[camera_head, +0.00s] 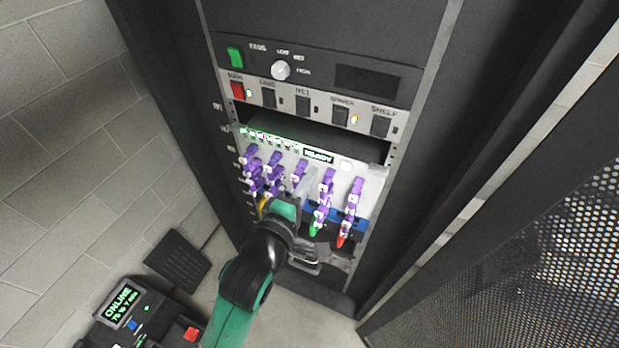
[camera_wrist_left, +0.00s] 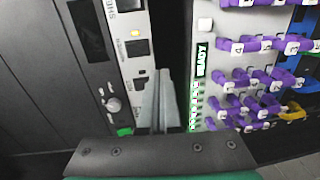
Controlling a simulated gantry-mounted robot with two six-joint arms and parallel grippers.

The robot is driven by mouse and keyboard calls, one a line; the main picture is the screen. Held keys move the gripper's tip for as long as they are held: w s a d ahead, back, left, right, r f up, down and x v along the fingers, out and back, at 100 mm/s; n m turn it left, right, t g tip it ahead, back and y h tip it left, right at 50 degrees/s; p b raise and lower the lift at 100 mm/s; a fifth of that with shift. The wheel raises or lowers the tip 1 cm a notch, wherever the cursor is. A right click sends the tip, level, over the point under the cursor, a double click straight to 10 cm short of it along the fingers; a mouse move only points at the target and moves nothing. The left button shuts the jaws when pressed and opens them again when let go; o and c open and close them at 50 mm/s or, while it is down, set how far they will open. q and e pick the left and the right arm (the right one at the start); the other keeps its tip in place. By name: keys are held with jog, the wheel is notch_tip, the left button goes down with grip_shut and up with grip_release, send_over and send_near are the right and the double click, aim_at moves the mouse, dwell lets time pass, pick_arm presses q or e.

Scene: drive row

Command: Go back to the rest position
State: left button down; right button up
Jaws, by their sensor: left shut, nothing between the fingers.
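My left gripper (camera_head: 309,181) is in front of the rack's patch panel (camera_head: 372,181), among the purple plugs. Its grey fingers are together and empty; they also show in the left wrist view (camera_wrist_left: 160,85), pointing along the border between the switch panel and the plug panel. I cannot tell whether the fingertips touch the panel. My green and black left arm comes up from the bottom of the head view and hides part of the lower panel. My right gripper is in neither view.
Purple plugs (camera_head: 327,183) stick out in several columns close around the gripper. A perforated door (camera_head: 520,270) stands open at right.

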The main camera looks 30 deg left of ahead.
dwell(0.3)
pick_arm(q)
notch_tip(320, 180, up, 25)
jog(key=s+a+t+p, duration=0.2)
jog(key=t+p, duration=0.2)
jog(key=t, duration=0.1)
jog(key=s+r+m+t+h, duration=0.1)
jog(key=s+r+m+t, duration=0.1)
jog(key=s+r+m, duration=0.4)
jog(key=s+d+r+m+t+h+p, duration=0.1)
jog(key=s+r+m+t, duration=0.2)
jog(key=s+r+m, duration=0.3)
notch_tip(320, 180, up, 6)
jog(key=m, duration=0.7)
jog(key=shift+s+d+t+h+p, duration=0.15)
jog(key=shift+s+t+h+p, duration=0.15)
jog(key=shift+h, duration=0.1)
jog(key=shift+f, duration=0.1)
